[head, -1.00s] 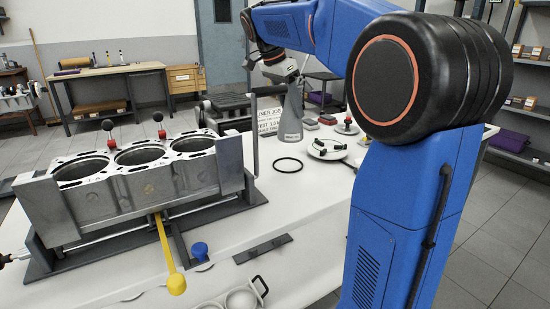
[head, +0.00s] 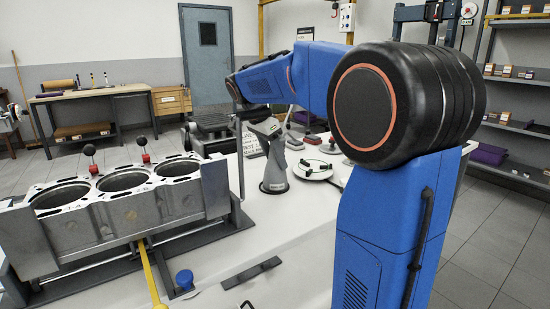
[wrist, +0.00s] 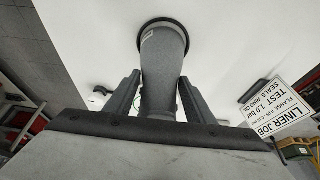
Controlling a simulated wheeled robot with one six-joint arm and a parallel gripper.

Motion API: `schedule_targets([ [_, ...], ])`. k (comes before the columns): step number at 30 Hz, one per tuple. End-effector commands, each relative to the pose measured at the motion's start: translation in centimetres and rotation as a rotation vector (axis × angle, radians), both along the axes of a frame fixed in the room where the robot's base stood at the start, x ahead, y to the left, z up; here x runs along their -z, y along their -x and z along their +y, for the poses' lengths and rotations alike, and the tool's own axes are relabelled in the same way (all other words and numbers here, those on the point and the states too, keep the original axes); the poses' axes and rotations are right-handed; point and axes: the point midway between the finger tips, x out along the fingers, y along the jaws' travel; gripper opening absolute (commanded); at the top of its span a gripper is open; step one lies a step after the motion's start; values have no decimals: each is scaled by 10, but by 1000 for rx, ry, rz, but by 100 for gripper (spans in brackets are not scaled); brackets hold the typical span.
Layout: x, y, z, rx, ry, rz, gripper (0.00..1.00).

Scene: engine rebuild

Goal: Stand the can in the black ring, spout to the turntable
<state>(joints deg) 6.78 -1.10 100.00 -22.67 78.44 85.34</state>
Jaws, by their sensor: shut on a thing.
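The grey can (head: 275,174) is upright, with its base at the black ring (head: 264,188) on the white bench. In the wrist view the can (wrist: 163,62) stands between my two fingers, and the ring (wrist: 143,27) shows around its base. I cannot tell whether the base rests on the bench or hangs just above it. My gripper (head: 266,130) is shut on the can's upper part; its fingers (wrist: 160,98) flank it in the wrist view. The spout is hidden. A white round plate, apparently the turntable (head: 318,176), lies right of the can.
An engine block (head: 125,205) on a dark stand fills the left of the bench. A blue knob (head: 184,279) and a dark flat bar (head: 250,272) lie in front. A printed sign (wrist: 278,104) stands near the can. Bare bench lies between can and bar.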

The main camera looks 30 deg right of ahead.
Motion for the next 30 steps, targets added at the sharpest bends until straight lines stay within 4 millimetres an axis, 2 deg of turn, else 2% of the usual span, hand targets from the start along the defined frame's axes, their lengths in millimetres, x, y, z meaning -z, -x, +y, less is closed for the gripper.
schedule_targets([
  [3,-1,0,-1,1,1,-1,0],
  [4,0,0,0,0,1,0,51],
  [6,0,0,-1,0,1,0,68],
  [15,-1,0,0,0,1,0,68],
  [19,-8,-1,3,-1,1,-2,68],
  [23,-25,0,10,-1,1,-3,68],
  [30,-67,0,27,-1,1,-3,68],
])
